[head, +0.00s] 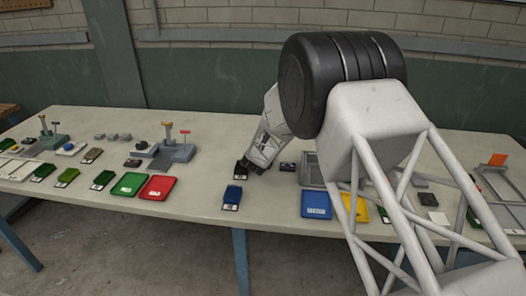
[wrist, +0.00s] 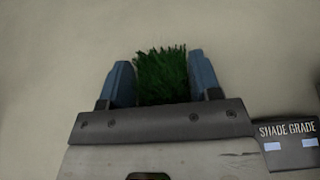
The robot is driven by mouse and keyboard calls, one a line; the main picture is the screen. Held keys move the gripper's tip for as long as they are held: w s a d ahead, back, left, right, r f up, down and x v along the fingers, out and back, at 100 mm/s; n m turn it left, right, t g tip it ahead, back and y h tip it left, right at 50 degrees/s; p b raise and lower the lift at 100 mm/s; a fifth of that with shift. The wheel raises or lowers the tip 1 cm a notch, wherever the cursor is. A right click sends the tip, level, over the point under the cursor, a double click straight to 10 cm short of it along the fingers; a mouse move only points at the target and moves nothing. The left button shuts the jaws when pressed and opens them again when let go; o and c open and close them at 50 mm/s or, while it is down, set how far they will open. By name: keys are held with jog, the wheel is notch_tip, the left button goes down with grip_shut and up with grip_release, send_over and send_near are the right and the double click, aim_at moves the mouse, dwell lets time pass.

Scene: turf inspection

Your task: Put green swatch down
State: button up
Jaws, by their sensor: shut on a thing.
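My gripper (head: 243,168) is over the middle of the table in the head view, its jaws low near the tabletop. In the wrist view, its two blue fingers (wrist: 162,80) are shut on a green swatch (wrist: 161,72), with grass-like tufts showing between them. I cannot tell whether the swatch touches the table. In the head view the held swatch is too dark and small to make out. A dark sign reading "SHADE GRADE" (wrist: 288,143) lies right of the gripper in the wrist view.
A blue swatch (head: 232,194) lies just in front of my gripper. A red tray (head: 157,187) and a green tray (head: 128,184) lie left, beside several green swatches (head: 103,179). A blue tray (head: 316,204) and a yellow tray (head: 355,208) lie right. The tabletop (head: 220,150) behind is bare.

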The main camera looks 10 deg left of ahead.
jog(key=shift+f, duration=0.15)
jog(key=o, duration=1)
jog(key=shift+c, duration=0.2)
jog(key=shift+s, duration=0.1)
jog(key=shift+s+r, duration=0.35)
jog(key=shift+v, duration=5.5)
